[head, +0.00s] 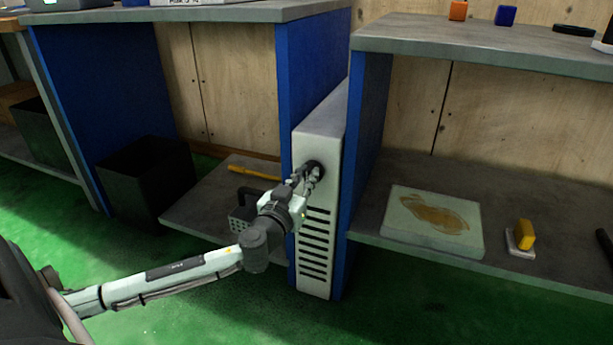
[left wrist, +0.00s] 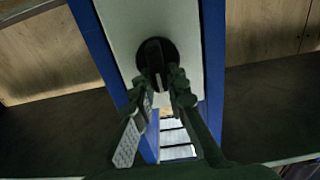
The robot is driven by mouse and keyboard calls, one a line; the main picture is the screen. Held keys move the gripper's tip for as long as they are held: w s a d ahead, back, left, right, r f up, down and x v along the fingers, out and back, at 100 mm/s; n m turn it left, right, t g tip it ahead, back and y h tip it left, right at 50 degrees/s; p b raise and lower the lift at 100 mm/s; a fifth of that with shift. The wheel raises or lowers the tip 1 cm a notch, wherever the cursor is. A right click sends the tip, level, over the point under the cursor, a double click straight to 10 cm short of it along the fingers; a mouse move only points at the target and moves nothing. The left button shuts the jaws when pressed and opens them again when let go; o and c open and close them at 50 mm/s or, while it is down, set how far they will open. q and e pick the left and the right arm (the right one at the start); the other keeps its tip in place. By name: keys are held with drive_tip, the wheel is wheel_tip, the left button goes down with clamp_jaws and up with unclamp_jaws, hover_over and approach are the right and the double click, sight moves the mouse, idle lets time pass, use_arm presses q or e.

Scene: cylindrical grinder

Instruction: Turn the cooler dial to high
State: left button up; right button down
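The cooler (head: 317,141) is a narrow white unit with dark vent slots, standing between two blue panels; its white front also shows in the left wrist view (left wrist: 118,22). Its round black dial (head: 318,166) is on the upper front. In the left wrist view the dial (left wrist: 153,48) has a raised ridge that stands about upright. My left gripper (head: 309,180) is at the dial. In the left wrist view its fingertips (left wrist: 160,80) are parted, one on each side of the ridge's lower end; I cannot tell whether they touch it. Dial markings are not readable. My right gripper is not in view.
Left of the cooler, a low shelf (head: 200,212) holds a yellow-handled tool (head: 253,173) and a dark grey perforated object (head: 240,217) close to my left wrist. Green floor is clear in front.

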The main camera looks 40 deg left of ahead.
use_arm(q)
clamp_jaws()
